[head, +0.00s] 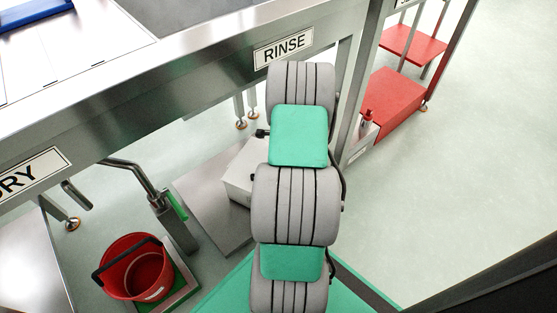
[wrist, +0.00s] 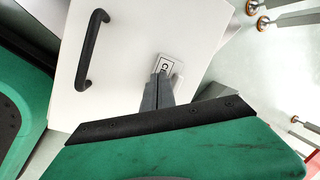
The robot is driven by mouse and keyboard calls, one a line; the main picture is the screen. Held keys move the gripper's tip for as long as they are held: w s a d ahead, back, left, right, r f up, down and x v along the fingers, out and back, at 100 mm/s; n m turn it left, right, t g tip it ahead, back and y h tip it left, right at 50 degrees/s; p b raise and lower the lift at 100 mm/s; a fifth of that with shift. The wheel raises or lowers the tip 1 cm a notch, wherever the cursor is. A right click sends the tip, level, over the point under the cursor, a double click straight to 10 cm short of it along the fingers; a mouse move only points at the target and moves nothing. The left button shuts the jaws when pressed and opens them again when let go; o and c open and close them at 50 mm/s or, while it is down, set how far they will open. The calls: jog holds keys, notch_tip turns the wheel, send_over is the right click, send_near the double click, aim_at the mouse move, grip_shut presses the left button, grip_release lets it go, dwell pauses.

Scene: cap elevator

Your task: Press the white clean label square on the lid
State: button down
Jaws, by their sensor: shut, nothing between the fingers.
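In the wrist view a flat white lid (wrist: 125,85) with a black bar handle (wrist: 90,50) fills the upper left and middle. A small white square label (wrist: 166,63) with a dark frame and a dark mark sits near the lid's right side. My gripper (wrist: 162,75) is shut and empty, its fingertips at the label's lower edge in the picture and covering part of it. I cannot tell whether they touch it. In the head view a white box (head: 240,175) stands low behind my arm, which hides much of it and my gripper.
A steel bench (head: 190,70) with a RINSE sign (head: 283,47) runs along the upper left. A red bucket (head: 137,269) stands at the lower left. A red shelf unit (head: 390,98) is at the upper right. Pale floor (head: 455,170) is clear on the right.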

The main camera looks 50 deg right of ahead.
dwell(0.4)
jog(key=shift+f, duration=0.3)
jog(key=shift+f, duration=0.25)
dwell(0.7)
jog(key=shift+a+r+p, duration=0.1)
jog(key=shift+r+p, duration=1.9)
jog(key=shift+r, duration=0.55)
